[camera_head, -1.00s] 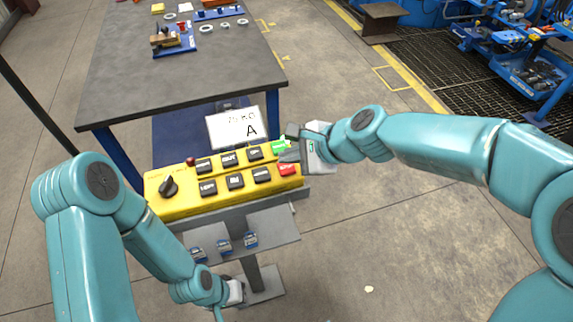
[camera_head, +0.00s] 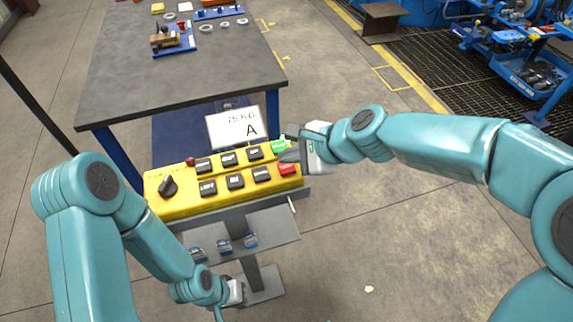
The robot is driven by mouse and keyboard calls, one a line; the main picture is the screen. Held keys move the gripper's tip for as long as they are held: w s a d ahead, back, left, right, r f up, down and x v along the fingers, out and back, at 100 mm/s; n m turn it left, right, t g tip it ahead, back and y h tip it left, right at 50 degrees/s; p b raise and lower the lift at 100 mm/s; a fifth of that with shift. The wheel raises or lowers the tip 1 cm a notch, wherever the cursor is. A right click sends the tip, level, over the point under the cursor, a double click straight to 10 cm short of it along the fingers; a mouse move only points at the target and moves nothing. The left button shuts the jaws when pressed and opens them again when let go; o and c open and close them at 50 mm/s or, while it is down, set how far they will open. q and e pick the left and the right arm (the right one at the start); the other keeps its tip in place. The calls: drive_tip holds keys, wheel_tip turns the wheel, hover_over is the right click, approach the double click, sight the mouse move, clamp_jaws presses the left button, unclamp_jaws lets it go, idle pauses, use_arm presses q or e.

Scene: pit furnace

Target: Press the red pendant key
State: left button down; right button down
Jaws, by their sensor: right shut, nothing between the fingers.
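The yellow pendant (camera_head: 222,200) lies tilted on a grey stand. Its red key (camera_head: 288,169) is at the right end of the lower row, with the green key (camera_head: 280,147) above it.
A white card (camera_head: 235,128) marked "A" stands behind the pendant. A grey shelf (camera_head: 275,232) with small blue items juts out below it. A dark-topped table (camera_head: 185,85) with rings and fixtures is behind. Open floor lies to the right.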

sight(290, 168)
drive_tip(key=shift+f, duration=0.35)
drive_tip(key=shift+f+b, duration=0.45)
drive_tip(key=shift+b, duration=0.15)
idle(0.4)
drive_tip(key=shift+r, duration=0.1)
drive_tip(key=shift+r+p, duration=0.8)
drive_tip(key=shift+p, duration=0.1)
wheel_tip(290, 168, up, 5)
drive_tip(key=p, duration=0.5)
drive_tip(key=shift+r, duration=0.1)
